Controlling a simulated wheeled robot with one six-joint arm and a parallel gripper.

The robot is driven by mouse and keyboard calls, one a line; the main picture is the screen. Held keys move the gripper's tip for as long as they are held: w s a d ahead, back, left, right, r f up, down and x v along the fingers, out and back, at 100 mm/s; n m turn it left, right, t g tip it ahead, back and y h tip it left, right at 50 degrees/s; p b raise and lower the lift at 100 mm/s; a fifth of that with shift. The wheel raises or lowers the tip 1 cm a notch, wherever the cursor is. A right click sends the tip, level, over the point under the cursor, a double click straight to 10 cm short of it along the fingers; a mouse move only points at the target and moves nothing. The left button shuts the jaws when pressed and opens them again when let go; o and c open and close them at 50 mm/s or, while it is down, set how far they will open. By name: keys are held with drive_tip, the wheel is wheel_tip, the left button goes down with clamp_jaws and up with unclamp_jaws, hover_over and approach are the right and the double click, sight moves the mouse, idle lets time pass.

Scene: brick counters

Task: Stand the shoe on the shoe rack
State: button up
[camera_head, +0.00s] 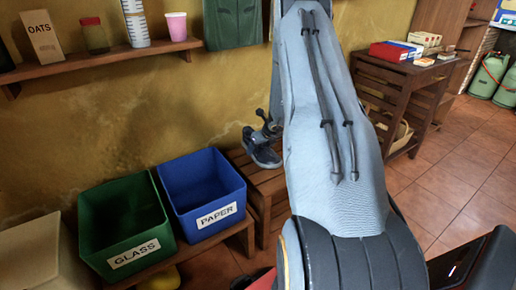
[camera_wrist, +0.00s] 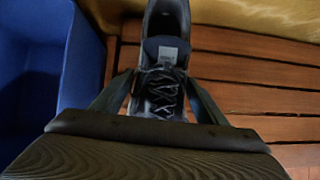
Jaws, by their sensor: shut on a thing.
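The shoe (camera_head: 262,153) is dark blue-grey with a pale sole. In the head view it is at the left end of the slatted wooden shoe rack (camera_head: 264,183), close to the wall and upright. My gripper (camera_head: 268,130) is at the shoe's upper part, partly hidden behind my arm. In the wrist view my gripper's fingers (camera_wrist: 160,92) are shut on the shoe (camera_wrist: 164,60) around its laced middle, with the opening toward the wall. The reddish slats of the rack (camera_wrist: 255,98) lie below and to the right. I cannot tell whether the sole touches the slats.
A blue PAPER bin (camera_head: 202,190) stands just left of the rack, and a green GLASS bin (camera_head: 125,222) beyond it. A wall shelf (camera_head: 100,60) holds oats, a jar and cups. A wooden table (camera_head: 400,75) with boxes stands back right. My arm hides much of the rack.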

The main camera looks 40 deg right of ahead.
drive_tip(key=shift+f+b, duration=2.05)
drive_tip(key=shift+f, duration=0.3)
drive_tip(key=shift+f+b, duration=0.55)
drive_tip(key=shift+b, duration=0.05)
drive_tip(key=o, duration=1.3)
